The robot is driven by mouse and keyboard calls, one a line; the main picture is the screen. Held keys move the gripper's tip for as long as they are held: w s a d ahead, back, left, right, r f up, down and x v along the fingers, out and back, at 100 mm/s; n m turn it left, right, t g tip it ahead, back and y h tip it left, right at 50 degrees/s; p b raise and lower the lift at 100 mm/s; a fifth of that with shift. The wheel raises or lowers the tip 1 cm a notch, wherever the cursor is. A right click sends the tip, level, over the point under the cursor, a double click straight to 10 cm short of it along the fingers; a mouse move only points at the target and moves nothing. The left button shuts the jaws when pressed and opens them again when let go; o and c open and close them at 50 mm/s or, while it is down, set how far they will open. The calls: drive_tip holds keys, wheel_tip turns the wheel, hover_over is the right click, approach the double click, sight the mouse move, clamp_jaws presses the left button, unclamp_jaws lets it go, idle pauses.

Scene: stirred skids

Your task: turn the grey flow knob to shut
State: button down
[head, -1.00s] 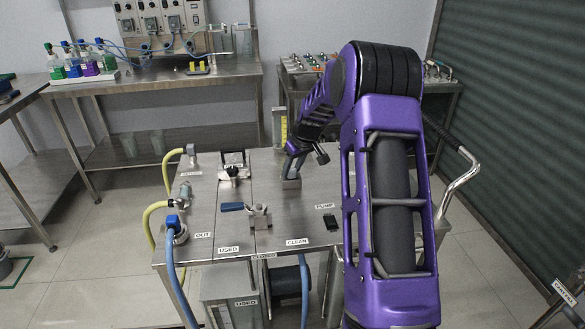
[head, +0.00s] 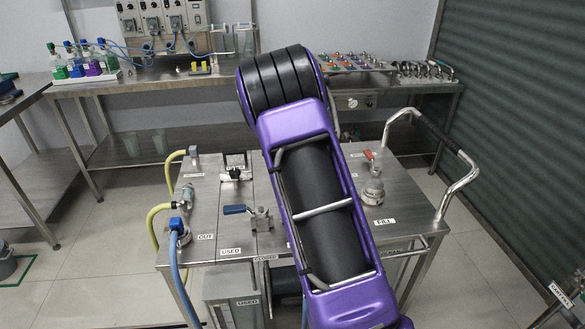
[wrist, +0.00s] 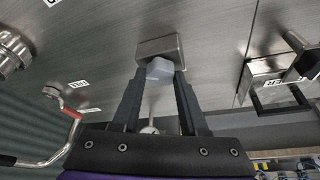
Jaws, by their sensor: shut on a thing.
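The grey flow knob (wrist: 159,70) shows in the wrist view as a light grey, faceted piece on a metal block (wrist: 161,47) on the steel skid top. My gripper (wrist: 158,84) has one finger on each side of the knob and is shut on it. Where the knob points cannot be made out. In the head view, my purple arm hides the knob, its block and my gripper. The skid top (head: 215,215) shows on both sides of the arm.
Hoses hang at the skid's left edge.

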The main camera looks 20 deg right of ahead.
drive_tip(key=m+g+p, duration=0.1)
drive_tip(key=m, duration=0.2)
drive_tip(key=m+g+h, duration=0.1)
drive_tip(key=m, duration=0.2)
drive_tip(key=shift+w+a+m+h+p, duration=0.2)
drive_tip(key=shift+m+h+p, duration=0.1)
drive_tip(key=shift+p, duration=0.1)
drive_tip(key=m+g, duration=0.1)
drive_tip(key=m, duration=0.2)
drive_tip(key=shift+d, duration=0.1)
drive_tip(key=shift+w+m+g+p, duration=0.15)
drive_tip(key=shift+m+g+p, duration=0.55)
drive_tip(key=shift+m, duration=1.5)
drive_tip(key=shift+c, duration=2.2)
unclamp_jaws()
drive_tip(key=shift+g, duration=0.3)
drive_tip(key=p+v, duration=0.1)
drive_tip(key=v, duration=1.6)
drive_tip(key=shift+a+r+p, duration=0.15)
drive_tip(key=shift+a+p, duration=0.05)
drive_tip(key=shift+p, duration=0.1)
